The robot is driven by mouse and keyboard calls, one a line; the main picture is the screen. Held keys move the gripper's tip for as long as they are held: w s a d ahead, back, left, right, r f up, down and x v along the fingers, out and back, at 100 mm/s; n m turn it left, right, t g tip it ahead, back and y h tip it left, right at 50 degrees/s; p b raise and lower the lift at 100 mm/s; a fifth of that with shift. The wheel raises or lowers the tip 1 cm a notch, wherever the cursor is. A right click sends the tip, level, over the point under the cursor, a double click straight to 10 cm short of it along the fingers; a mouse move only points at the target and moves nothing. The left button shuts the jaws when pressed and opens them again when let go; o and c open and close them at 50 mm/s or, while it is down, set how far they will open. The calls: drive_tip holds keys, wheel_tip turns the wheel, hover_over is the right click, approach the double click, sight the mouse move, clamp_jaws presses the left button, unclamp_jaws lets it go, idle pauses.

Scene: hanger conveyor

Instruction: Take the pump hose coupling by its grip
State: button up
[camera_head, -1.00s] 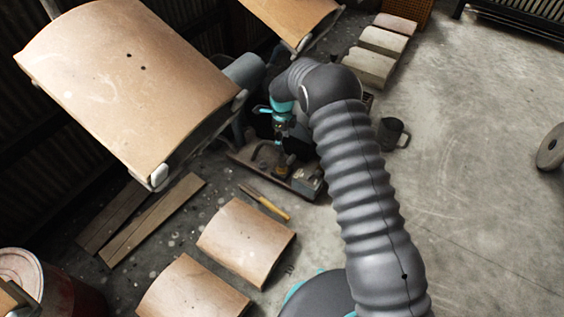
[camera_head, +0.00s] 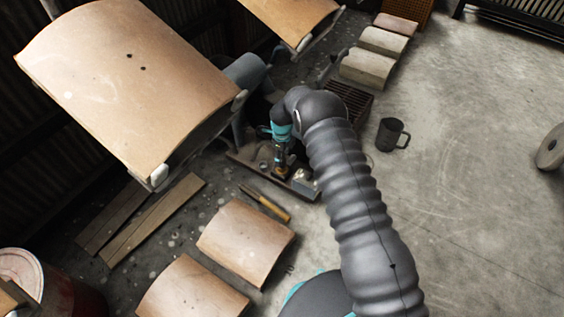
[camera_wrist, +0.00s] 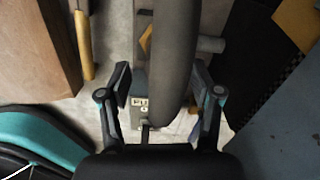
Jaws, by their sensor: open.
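In the head view my gripper (camera_head: 283,160) is low over a small pump base (camera_head: 243,158) on the floor, at the end of my dark arm. A brass-coloured part, likely the coupling (camera_head: 283,172), shows just under it. The coupling's grip cannot be made out there. In the wrist view my gripper (camera_wrist: 161,95) is open, one finger on each side of a thick dark curved piece (camera_wrist: 173,55). This piece runs down between the fingers, and I cannot tell whether it is the hose or the grip. Neither finger is clearly touching it.
A metal box (camera_head: 305,181) sits on the pump base. A yellow-handled tool (camera_head: 265,202) and curved tan panels (camera_head: 246,241) lie in front. A large tan panel (camera_head: 130,80) hangs at upper left.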

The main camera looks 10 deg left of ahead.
drive_tip(key=shift+f, duration=1.75)
drive_tip(key=c, duration=1.1)
drive_tip(key=shift+c, duration=0.2)
drive_tip(key=shift+r, duration=0.15)
wheel_tip(320, 180, up, 4)
drive_tip(key=shift+r, duration=0.15)
drive_tip(key=w+d+r, duration=0.1)
drive_tip(key=d+r, duration=0.5)
drive_tip(key=d, duration=0.5)
drive_tip(key=shift+w+d+r, duration=0.15)
drive_tip(key=shift+d+r, duration=0.1)
drive_tip(key=shift+d, duration=0.1)
